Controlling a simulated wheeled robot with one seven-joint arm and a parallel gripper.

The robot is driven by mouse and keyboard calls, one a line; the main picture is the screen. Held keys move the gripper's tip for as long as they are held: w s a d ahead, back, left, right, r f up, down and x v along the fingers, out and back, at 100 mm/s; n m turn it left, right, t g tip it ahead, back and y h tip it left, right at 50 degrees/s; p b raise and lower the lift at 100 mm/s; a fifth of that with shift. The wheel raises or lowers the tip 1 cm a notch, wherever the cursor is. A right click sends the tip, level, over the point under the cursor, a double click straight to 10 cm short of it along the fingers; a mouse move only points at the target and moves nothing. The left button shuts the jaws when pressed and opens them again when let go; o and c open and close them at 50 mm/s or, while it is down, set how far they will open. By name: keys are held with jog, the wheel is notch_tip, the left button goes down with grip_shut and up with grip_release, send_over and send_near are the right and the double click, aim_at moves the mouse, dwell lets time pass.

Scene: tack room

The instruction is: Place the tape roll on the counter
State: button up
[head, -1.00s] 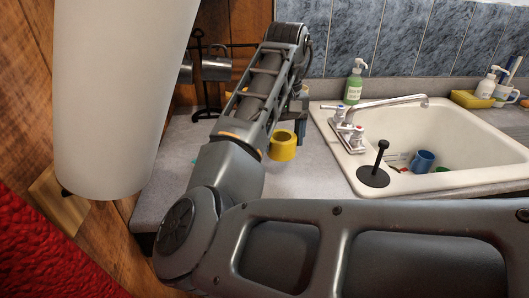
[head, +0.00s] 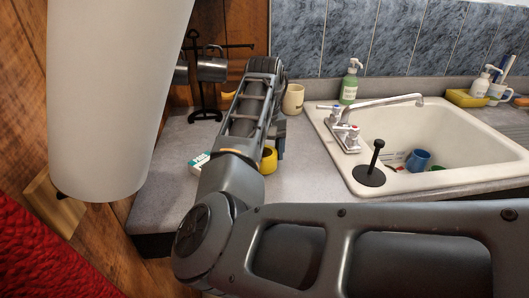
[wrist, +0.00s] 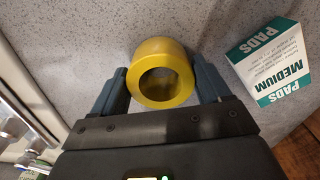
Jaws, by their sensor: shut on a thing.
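The yellow tape roll (wrist: 162,72) is between the two fingers of my gripper (wrist: 165,88) in the wrist view, and the fingers press on its sides. Its round hole faces the camera. In the head view the tape roll (head: 269,160) shows partly behind my arm, over the grey counter (head: 310,180). I cannot tell whether it touches the counter. My gripper (head: 275,150) is mostly hidden by my arm there.
A white and green pads box (wrist: 272,62) stands right of my gripper. A cream mug (head: 293,99), a black mug stand (head: 205,115) and a soap bottle (head: 349,85) are behind. The sink (head: 480,150) lies right; counter between is clear.

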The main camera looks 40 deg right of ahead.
jog(key=shift+f, duration=0.1)
jog(key=o, duration=1.1)
notch_tip(320, 180, up, 12)
jog(key=shift+r+p, duration=0.15)
jog(key=shift+p, duration=1.1)
